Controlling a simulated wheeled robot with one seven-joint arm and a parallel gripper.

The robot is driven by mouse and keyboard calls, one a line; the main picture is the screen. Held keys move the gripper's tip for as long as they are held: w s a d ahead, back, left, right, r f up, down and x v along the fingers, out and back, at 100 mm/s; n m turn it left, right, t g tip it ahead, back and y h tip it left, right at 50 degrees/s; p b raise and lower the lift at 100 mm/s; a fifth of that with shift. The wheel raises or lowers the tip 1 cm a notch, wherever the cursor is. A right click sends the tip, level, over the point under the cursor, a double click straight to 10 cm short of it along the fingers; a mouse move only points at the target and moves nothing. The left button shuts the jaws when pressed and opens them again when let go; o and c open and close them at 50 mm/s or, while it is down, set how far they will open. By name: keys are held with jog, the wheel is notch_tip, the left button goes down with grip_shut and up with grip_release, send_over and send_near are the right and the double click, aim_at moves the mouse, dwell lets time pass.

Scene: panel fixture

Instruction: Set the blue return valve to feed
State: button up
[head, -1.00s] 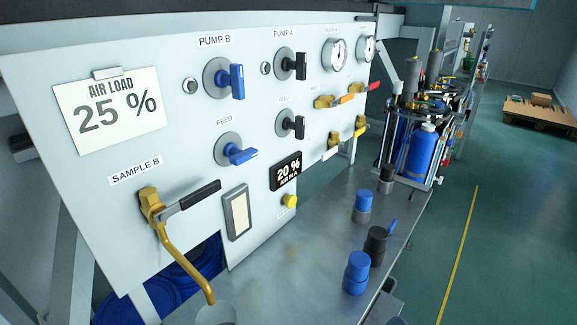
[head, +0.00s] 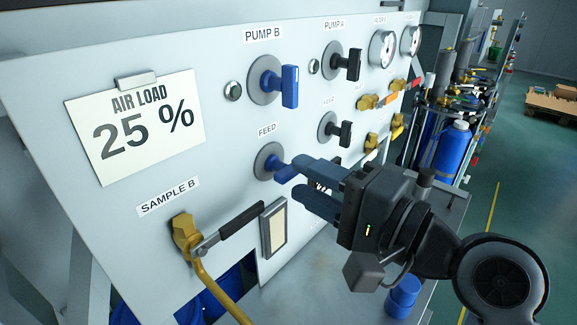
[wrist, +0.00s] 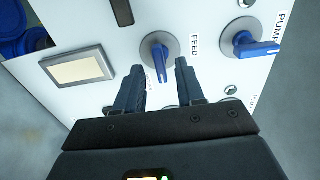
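The blue-handled valve (head: 270,162) under the FEED label (head: 267,129) sits low on the white panel. Its lever points to the right, away from the label. My gripper (head: 298,179) is at this lever, with two dark blue-grey fingers reaching toward the panel. In the wrist view the lever (wrist: 160,58) lies in the gap between the tips of my gripper (wrist: 160,69). The fingers are apart and the gripper looks open, with no clear contact. Small lettering beside the lever in the wrist view is partly hidden and unreadable.
Black-handled valves (head: 353,64) are to the right. A brass SAMPLE B tap (head: 185,230) and a framed plate (head: 273,228) lie below.

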aim_at(295, 175)
jog(key=shift+x, duration=1.9)
jog(key=shift+c, duration=0.4)
grip_shut()
